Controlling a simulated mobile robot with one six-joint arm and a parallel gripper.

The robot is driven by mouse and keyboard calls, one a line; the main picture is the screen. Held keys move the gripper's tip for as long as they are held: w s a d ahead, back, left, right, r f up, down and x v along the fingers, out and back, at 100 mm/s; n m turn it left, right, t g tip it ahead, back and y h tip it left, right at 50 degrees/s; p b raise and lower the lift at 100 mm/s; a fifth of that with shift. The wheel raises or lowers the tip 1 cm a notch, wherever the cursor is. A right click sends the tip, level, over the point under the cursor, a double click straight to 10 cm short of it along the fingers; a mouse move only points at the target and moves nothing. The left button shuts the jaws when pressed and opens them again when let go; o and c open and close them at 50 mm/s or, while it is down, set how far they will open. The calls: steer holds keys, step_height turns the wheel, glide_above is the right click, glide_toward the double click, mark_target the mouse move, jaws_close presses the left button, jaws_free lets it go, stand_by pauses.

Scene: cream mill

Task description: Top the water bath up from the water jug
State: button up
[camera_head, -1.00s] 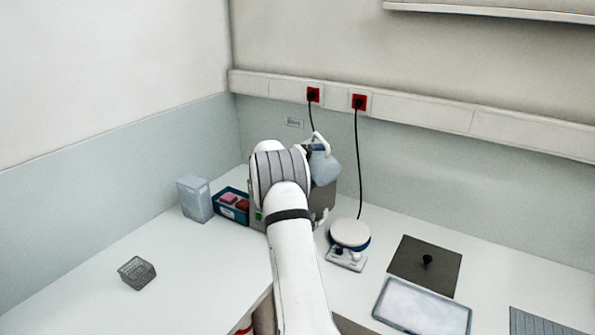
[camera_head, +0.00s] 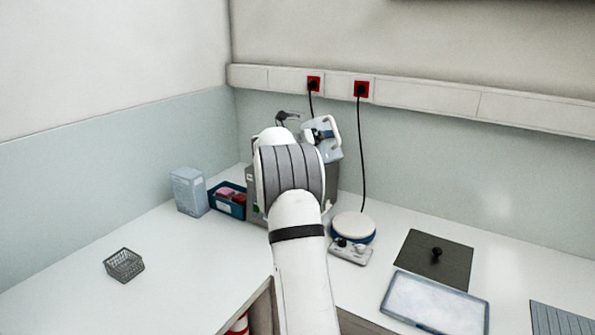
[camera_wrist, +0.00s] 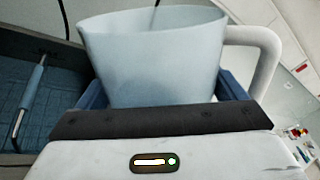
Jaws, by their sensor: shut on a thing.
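My gripper (camera_wrist: 165,98) is shut on the water jug (camera_wrist: 155,50), a pale, translucent jug with a white handle on the right in the wrist view. In the head view the jug (camera_head: 327,137) is raised at the back, partly hidden by my arm. The water bath (camera_head: 250,190) is a grey box on the bench in the back corner, mostly hidden behind my arm. In the wrist view its open basin (camera_wrist: 45,85) shows at the left, blue inside, beside the jug. I cannot tell the water level in either.
A dark plate with a knob (camera_head: 433,258), a framed pale tray (camera_head: 435,303) and a round-topped device (camera_head: 353,229) lie to the right. A pale box (camera_head: 189,192), a blue tray (camera_head: 226,205) and a wire basket (camera_head: 124,265) stand left. The left bench is otherwise clear.

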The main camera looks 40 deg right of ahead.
steer(key=shift+s+a+r+m+t+h+b, duration=0.2)
steer(key=shift+r+m+b, duration=0.25)
steer(key=shift+m+b, duration=1)
steer(key=shift+s+d+r+m+t+h+b, duration=0.15)
steer(key=shift+s+r+m+h+b, duration=0.45)
steer(key=shift+b, duration=1.45)
steer(key=shift+w+a+r+m+t+b, duration=0.15)
steer(key=shift+r+m+b, duration=0.15)
steer(key=shift+m+b, duration=1.25)
